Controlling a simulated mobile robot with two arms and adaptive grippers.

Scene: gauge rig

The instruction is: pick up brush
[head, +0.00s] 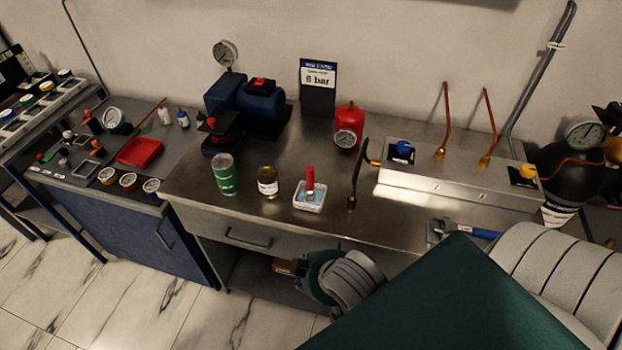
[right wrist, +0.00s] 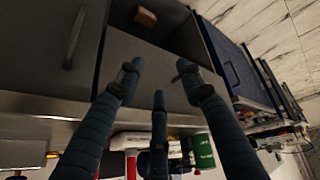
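The brush (head: 310,178) has a red handle and stands upright in a small white tray (head: 300,206) holding something pale blue, near the front edge of the steel bench. A red upright piece (right wrist: 131,165), seemingly its handle, shows in the right wrist view. My right gripper (head: 310,270) is in front of the bench, below and apart from the brush; the arm partly hides it. In the right wrist view its three dark blue fingers (right wrist: 158,78) are spread, with nothing between them. My left gripper is not in view.
A green can (head: 225,174) and an amber jar (head: 267,182) stand left of the tray. A dark upright lever (head: 356,180) stands to its right. A blue-handled tool (head: 480,233) lies farther right. A drawer (head: 250,237) and an open shelf are below the bench top.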

